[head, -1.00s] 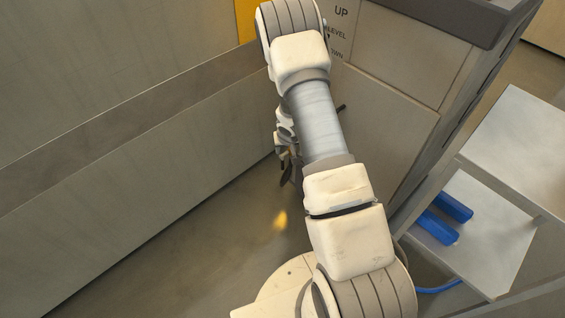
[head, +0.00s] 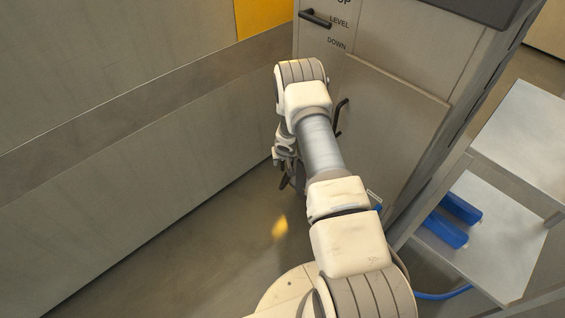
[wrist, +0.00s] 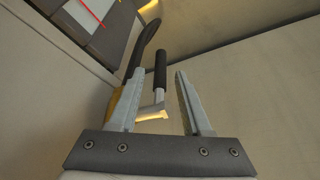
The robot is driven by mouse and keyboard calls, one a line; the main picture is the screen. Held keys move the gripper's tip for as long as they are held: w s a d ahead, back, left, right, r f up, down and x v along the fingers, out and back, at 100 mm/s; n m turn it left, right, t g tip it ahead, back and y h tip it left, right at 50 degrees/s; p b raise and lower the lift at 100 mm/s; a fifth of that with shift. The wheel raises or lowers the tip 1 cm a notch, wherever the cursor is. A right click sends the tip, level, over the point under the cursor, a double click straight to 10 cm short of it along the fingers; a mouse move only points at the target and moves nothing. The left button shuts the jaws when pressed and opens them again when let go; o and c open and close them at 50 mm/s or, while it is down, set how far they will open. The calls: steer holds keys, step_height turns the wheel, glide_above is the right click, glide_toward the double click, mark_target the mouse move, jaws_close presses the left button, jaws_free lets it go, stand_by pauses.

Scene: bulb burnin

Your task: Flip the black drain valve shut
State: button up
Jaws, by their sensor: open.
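In the wrist view a black cylindrical grip (wrist: 160,68) on a grey metal arm shows between the fingers of my gripper (wrist: 160,74); it looks like the drain valve's lever. A yellow, brass-like part (wrist: 153,115) lies below it. The fingers are open, one to each side of the grip in the picture; I cannot tell whether either touches it. A longer black curved bar (wrist: 146,45) rises behind the left fingertip. In the head view my gripper (head: 287,168) is low beside the cabinet, and my arm hides most of the valve area.
The grey cabinet (head: 395,125) has a black lever (head: 315,19) by LEVEL and DOWN labels, and a black door handle (head: 341,118). A long wall (head: 120,175) runs along the left. A shelf unit (head: 500,235) with blue objects (head: 445,230) stands right. Floor (head: 215,250) is clear left.

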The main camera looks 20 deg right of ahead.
jaws_close()
stand_by(1.4)
